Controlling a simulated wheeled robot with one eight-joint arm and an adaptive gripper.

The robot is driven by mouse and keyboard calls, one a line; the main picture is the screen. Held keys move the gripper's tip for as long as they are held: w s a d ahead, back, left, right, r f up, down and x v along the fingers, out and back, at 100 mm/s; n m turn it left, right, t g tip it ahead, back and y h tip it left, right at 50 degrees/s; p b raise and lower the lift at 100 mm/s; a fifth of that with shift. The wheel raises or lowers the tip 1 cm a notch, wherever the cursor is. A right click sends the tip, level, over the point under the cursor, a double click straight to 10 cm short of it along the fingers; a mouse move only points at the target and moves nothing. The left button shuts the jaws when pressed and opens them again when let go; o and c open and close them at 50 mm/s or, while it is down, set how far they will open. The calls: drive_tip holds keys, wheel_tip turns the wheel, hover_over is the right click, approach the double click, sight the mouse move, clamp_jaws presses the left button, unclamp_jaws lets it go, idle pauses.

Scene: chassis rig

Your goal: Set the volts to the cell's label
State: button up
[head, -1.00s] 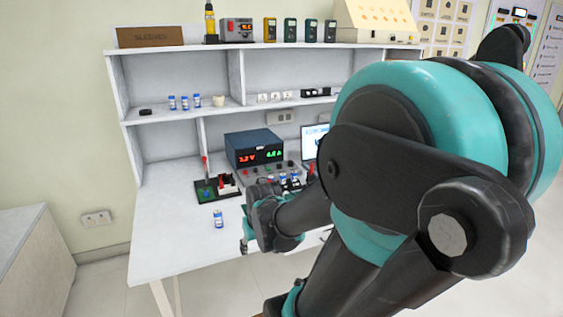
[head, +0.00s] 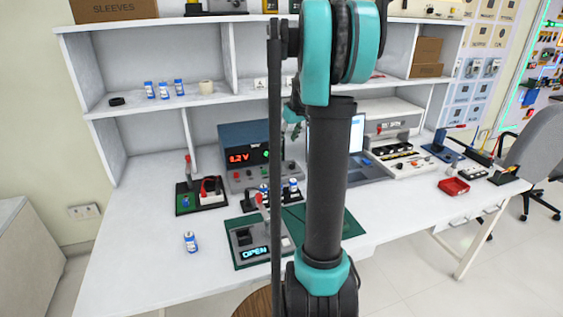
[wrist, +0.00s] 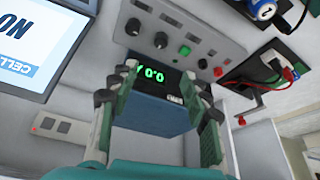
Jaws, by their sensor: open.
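The power supply (head: 243,143) stands at the back of the bench. Its red display seems to read 1.2 V, the first digit unclear; its green display is mostly hidden by my arm. In the wrist view, the power supply (wrist: 150,117) shows green digits, and its sloped panel (wrist: 178,48) carries knobs and buttons. My gripper (wrist: 158,86) is open and empty, its fingers spread before the supply. In the head view, my gripper is largely hidden behind my arm. A blue-and-white cell (head: 190,242) stands on the bench at front left; its label is too small to read.
A tester showing OPEN (head: 256,252) lies on a green mat (head: 339,226). Other cells (head: 293,187) stand behind it. A small board with red leads (head: 203,193) is left of the supply. A laptop (head: 358,140) is right. Shelves (head: 195,103) overhang the bench.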

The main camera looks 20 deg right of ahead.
sight(278, 165)
drive_tip(key=x, duration=1.6)
drive_tip(key=shift+f, duration=0.35)
clamp_jaws()
